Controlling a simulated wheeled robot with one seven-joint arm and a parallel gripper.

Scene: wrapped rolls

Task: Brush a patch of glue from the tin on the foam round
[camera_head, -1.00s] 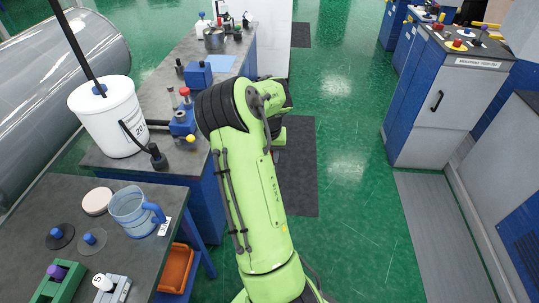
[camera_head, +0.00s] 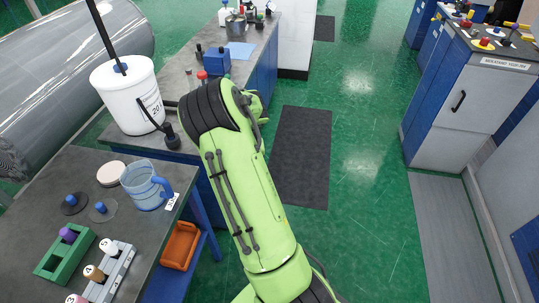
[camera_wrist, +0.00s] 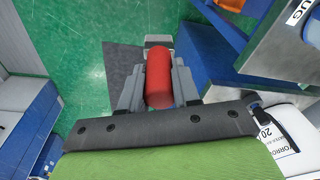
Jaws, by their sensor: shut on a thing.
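My gripper (camera_wrist: 158,85) is shut on a red cylindrical handle (camera_wrist: 158,70) in the wrist view. Its far end is hidden, so bristles do not show. In the head view, my arm's bend hides the gripper. A grey metal pot (camera_head: 235,26), possibly the tin, stands at the far end of the back bench. Its contents are not clear. In the wrist view the gripper is over green floor and a dark mat, apart from the benches.
The near table (camera_head: 76,185) also holds a blue mug (camera_head: 146,187), dark discs with blue knobs, a green rack (camera_head: 62,254) and a grey rack (camera_head: 108,268). A white bucket (camera_head: 128,95) stands on the back bench. An orange bin (camera_head: 180,246) sits low beside the table.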

